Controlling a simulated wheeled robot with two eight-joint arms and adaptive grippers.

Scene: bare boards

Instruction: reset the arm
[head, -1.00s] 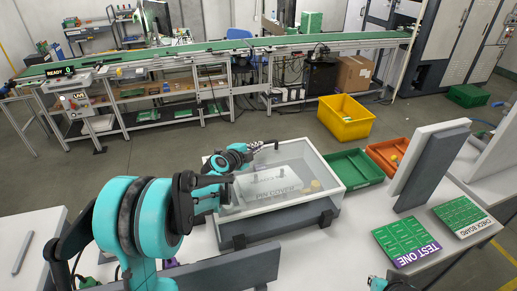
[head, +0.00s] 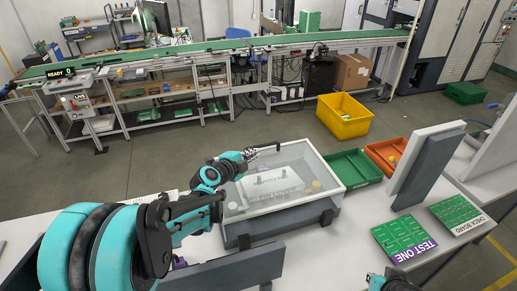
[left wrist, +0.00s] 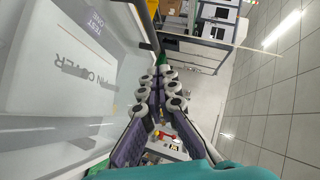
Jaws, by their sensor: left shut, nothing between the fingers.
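My left arm comes in from the left in the head view. Its left gripper (head: 264,150) is over the far left edge of a clear-lidded box (head: 275,226) marked "PIN COVER". In the left wrist view the fingers of this gripper (left wrist: 163,84) are together with nothing between them.
A green tray (head: 356,168) and an orange tray (head: 380,158) sit right of the box. Upright grey panels (head: 425,170) stand further right, near green boards (head: 402,238). A yellow crate (head: 344,118) is on the floor beyond. Open floor (head: 200,150) lies behind the table.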

